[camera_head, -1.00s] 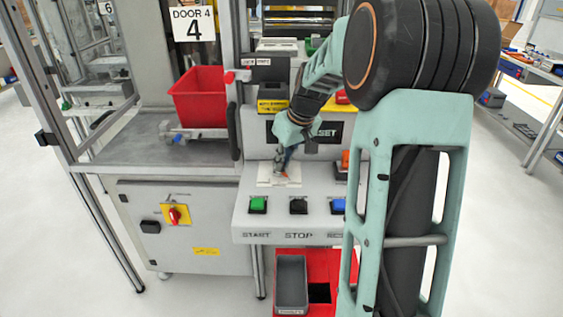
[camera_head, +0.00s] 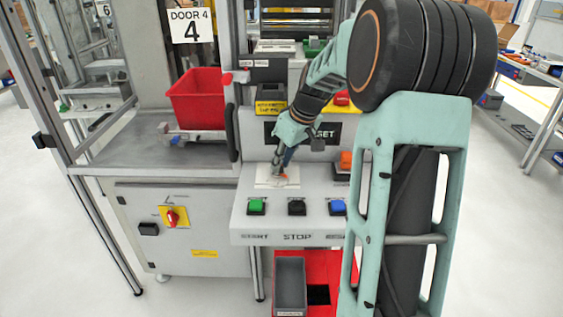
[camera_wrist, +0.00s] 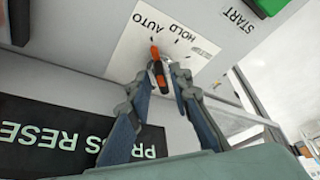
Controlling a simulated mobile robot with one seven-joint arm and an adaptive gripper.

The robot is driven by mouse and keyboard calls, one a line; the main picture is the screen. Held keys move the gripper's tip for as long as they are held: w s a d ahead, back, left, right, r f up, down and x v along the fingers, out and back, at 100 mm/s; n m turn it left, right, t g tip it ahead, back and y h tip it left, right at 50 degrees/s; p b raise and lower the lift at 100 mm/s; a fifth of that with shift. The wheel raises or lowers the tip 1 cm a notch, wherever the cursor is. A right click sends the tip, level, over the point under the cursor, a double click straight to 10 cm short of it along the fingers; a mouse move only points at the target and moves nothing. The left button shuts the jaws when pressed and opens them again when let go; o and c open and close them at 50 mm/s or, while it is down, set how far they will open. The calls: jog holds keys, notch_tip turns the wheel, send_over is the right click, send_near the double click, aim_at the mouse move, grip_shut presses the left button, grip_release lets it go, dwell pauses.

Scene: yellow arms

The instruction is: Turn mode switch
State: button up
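The mode switch is a small orange knob (camera_wrist: 155,52) on a white plate (camera_wrist: 122,47) marked AUTO, HOLD and, partly hidden, SETUP in the wrist view. The knob points roughly toward the AUTO and HOLD side. My gripper (camera_wrist: 165,68) is at the knob, its fingers on either side and partly covering it. The left finger is very close to the knob; a gap shows toward the right finger. Whether either finger touches is unclear. In the head view, my gripper (camera_head: 279,168) reaches down to the white plate (camera_head: 265,182) on the sloped panel, mostly hiding the switch.
Green (camera_head: 256,207), black (camera_head: 297,208) and blue (camera_head: 338,207) buttons line the panel's front edge. An orange button (camera_head: 346,160) stands right of the switch. A red bin (camera_head: 198,98) stands left. A red-yellow rotary switch (camera_head: 173,216) is on the lower cabinet.

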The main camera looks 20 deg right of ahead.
jog(key=shift+o, duration=0.3)
jog(key=v, duration=1.2)
